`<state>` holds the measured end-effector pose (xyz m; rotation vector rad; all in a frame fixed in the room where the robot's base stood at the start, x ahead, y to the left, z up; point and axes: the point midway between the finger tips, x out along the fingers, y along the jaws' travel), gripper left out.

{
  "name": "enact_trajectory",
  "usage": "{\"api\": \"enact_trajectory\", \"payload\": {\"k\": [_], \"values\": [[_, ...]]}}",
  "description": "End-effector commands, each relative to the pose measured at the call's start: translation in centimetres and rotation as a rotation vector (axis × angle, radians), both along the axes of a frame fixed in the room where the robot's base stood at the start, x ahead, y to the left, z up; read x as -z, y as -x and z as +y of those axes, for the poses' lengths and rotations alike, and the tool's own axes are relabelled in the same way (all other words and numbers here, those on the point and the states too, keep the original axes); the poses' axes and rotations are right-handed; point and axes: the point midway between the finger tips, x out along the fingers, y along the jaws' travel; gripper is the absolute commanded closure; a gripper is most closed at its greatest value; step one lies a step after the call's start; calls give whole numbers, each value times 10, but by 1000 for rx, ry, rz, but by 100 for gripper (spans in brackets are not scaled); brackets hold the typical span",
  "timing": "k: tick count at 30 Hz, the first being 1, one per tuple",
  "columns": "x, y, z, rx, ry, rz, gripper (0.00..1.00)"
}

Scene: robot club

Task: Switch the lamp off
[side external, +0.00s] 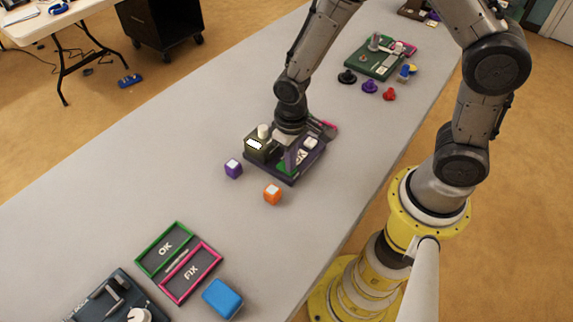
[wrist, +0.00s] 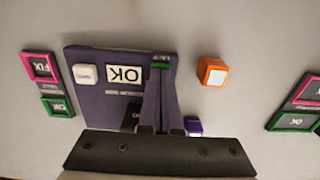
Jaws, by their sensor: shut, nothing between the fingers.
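A dark purple board (side external: 284,178) lies on the grey table under my gripper; the same board (wrist: 85,112) fills the left-middle of the wrist view. A dark box (side external: 258,154) with a bright white panel stands on its left side, with a pale round top above. I cannot tell for certain which part is the lamp or its switch. An OK plate (wrist: 125,74) and a white button (wrist: 85,74) show on the board. My gripper (wrist: 160,72) is shut and empty, its fingertips low over the board by a small green-edged label; contact cannot be told. My wrist hides part of the board.
A purple cube (side external: 233,169) and an orange cube (side external: 272,194) lie close in front of the board. Green OK and pink FIX trays (side external: 190,274) and a blue block (side external: 222,299) lie nearer. Another green board (side external: 374,60) with several pawns stands farther back. Table between is clear.

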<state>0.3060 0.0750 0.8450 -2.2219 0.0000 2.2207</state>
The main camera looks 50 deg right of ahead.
Motion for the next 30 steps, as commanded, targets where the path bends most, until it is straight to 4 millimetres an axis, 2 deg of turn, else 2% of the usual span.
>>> {"api": "enact_trajectory", "payload": {"k": [8,30], "values": [[-5,-1,0,0,0,-2,100],[-59,-1,0,0,0,-2,100]]}}
